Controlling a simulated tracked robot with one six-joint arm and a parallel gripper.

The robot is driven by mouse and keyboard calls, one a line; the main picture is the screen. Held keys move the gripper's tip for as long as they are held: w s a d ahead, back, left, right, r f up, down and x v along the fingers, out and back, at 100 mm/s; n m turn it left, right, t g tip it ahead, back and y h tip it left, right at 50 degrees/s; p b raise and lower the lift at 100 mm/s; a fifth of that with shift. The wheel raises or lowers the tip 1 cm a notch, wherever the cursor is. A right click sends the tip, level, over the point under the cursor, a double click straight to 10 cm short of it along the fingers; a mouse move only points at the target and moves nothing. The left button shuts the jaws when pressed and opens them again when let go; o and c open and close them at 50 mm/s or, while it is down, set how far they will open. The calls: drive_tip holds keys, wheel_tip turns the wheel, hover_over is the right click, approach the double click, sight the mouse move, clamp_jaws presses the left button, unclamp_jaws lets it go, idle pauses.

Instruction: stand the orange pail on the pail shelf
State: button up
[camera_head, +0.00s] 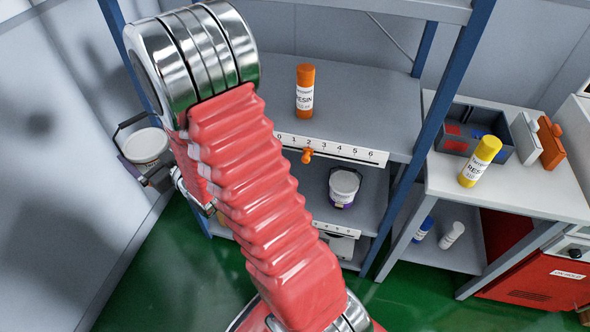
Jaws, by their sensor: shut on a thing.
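A pail (147,146) with a pale lid and a dark handle is at the left, outside the rack's left post. My gripper (160,180) is shut on it, mostly hidden behind my red-sleeved arm. A second pail (343,188), with a white lid and a dark side, stands on the rack's middle shelf (367,207). No label shows which shelf is the pail shelf. My arm covers the left part of the shelves.
An orange resin bottle (305,92) stands on the upper shelf (360,95), above a numbered strip (345,150) with an orange pointer (307,155). Blue posts (440,90) bound the rack. A side table (515,190) at right holds a yellow bottle (480,162) and a grey bin (457,150).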

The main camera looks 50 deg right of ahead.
drive_tip(key=shift+w+r, duration=0.15)
drive_tip(key=shift+w, duration=0.25)
drive_tip(key=shift+s+d, duration=0.15)
drive_tip(key=shift+d, duration=0.05)
